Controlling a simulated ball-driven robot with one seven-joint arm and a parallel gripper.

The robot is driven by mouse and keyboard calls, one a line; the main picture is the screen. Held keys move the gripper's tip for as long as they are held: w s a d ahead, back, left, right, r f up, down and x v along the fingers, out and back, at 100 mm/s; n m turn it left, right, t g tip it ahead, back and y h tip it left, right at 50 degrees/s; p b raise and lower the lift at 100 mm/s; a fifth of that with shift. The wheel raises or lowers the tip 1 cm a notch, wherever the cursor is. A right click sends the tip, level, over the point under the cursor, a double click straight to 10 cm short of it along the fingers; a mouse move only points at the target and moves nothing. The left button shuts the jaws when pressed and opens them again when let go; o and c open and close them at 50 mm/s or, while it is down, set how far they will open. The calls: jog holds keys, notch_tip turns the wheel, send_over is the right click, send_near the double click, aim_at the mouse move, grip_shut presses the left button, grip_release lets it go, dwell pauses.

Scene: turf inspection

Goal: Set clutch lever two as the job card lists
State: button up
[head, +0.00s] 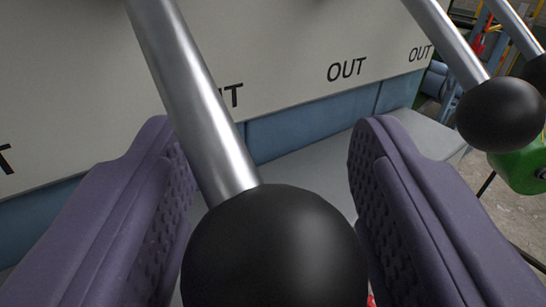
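A clutch lever (200,100) with a bright metal rod and a black ball knob (275,250) hangs down in the middle of the head view. My gripper (270,215) has two purple, textured fingers, one on each side of this knob. The fingers are apart, and gaps show between them and the rod. The lower part of the knob is cut off by the frame edge. Which lever number this is cannot be read here. No job card is in view.
A second lever with a black knob (500,114) hangs to the right, with part of another behind it. A pale panel (290,50) behind carries several "OUT" labels. A blue strip (300,132) and grey ledge run below. A green object (522,168) is at right.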

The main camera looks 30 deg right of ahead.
grip_shut()
